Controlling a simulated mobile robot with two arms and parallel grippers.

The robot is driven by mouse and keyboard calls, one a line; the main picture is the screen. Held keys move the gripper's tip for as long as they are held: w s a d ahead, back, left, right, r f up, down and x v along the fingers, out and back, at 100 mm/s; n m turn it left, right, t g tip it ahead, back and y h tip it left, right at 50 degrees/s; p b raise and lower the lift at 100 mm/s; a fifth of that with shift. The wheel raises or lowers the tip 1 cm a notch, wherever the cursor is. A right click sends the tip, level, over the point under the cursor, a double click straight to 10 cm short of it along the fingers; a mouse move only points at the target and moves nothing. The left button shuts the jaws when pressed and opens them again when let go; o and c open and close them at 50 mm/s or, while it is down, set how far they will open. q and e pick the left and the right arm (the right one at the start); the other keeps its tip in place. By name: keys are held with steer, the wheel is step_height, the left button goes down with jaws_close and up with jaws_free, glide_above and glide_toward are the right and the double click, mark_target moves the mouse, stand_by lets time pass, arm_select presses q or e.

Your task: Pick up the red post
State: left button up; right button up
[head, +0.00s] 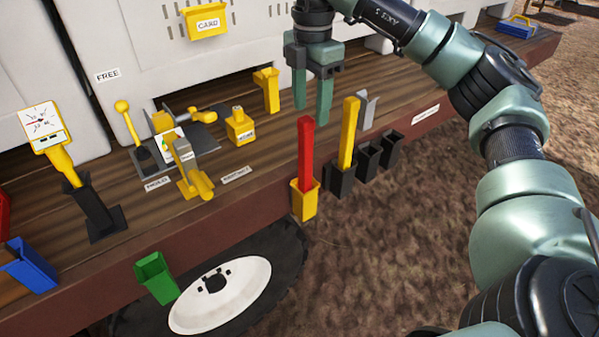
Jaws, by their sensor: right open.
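The red post (305,152) stands upright in a yellow socket (304,201) on the front edge of the wooden deck. My right gripper (312,108) points down above and behind the red post, with its two green fingers apart and nothing seen between them. From this view I cannot tell the exact gap between the fingertips and the top of the post. The post's lower end is hidden inside the socket. My left gripper is not in view.
A yellow post (348,134) stands in a black socket just right of the red post. Empty black sockets (369,160) follow along the edge. A green socket (156,277) and a blue socket (29,266) are at left. Levers (192,168) and a gauge (45,130) stand on the deck.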

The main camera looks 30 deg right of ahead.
mark_target(307, 118)
steer(key=shift+w+f, duration=0.35)
steer(key=shift+f, duration=0.3)
steer(key=shift+w+f, duration=0.25)
steer(key=shift+w, duration=0.05)
steer(key=shift+w+f, duration=0.15)
steer(key=shift+f, duration=0.25)
steer(key=shift+s+f+p, duration=0.3)
steer(key=shift+f, duration=0.45)
steer(key=f+p, duration=0.1)
steer(key=f, duration=0.3)
steer(key=shift+w+a+f+p, duration=0.1)
steer(key=shift+a+f+p, duration=0.15)
steer(key=shift+p, duration=0.15)
steer(key=shift+f, duration=0.25)
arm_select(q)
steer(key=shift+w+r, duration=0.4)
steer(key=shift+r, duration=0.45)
arm_select(e)
jaws_close()
steer(key=shift+r, duration=0.1)
